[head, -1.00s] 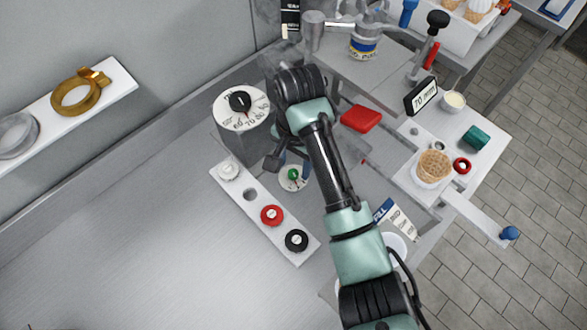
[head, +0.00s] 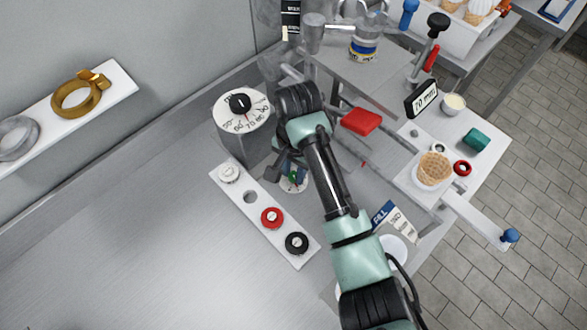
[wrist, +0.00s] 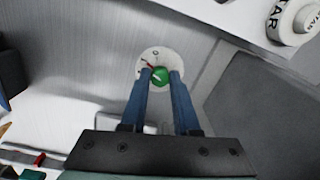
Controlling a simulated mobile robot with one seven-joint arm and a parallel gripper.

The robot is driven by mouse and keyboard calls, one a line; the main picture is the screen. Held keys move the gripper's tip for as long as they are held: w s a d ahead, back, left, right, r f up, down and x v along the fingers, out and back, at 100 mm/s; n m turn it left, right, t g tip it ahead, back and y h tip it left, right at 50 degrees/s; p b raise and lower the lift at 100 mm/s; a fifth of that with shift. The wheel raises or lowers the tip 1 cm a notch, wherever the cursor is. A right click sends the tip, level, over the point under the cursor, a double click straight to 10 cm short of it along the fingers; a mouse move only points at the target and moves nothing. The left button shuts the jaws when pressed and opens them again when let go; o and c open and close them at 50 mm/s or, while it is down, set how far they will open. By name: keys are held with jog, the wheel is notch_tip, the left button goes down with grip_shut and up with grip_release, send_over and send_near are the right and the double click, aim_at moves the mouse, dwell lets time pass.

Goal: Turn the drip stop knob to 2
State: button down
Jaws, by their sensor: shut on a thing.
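The small green knob (wrist: 159,76), which I take for the drip stop knob, sits on a round white dial (wrist: 147,62). In the wrist view the two blue fingers of my gripper (wrist: 160,75) are shut on it, one on each side. A pale line shows on the knob and a small red mark on the dial; the dial's figures are too small to read surely. In the head view the dial (head: 293,187) is partly hidden by my gripper (head: 291,174), with a bit of green between the fingers.
A numbered dial with a black knob (head: 240,103) stands just behind and left. A white panel (head: 285,257) with white, red and black buttons lies in front. A red block (head: 361,121) is to the right. The metal surface at front left is clear.

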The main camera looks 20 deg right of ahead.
jog(key=shift+r+p, duration=0.1)
jog(key=shift+p, duration=0.3)
jog(key=shift+n, duration=0.4)
jog(key=shift+r+n+p, duration=0.1)
jog(key=shift+n+p, duration=0.9)
jog(key=shift+p, duration=0.15)
jog(key=shift+n+p, duration=1.1)
jog(key=shift+n, duration=1.4)
jog(key=c, duration=0.7)
grip_release()
jog(key=shift+f, duration=0.2)
jog(key=shift+o, duration=0.2)
jog(key=shift+r, duration=0.15)
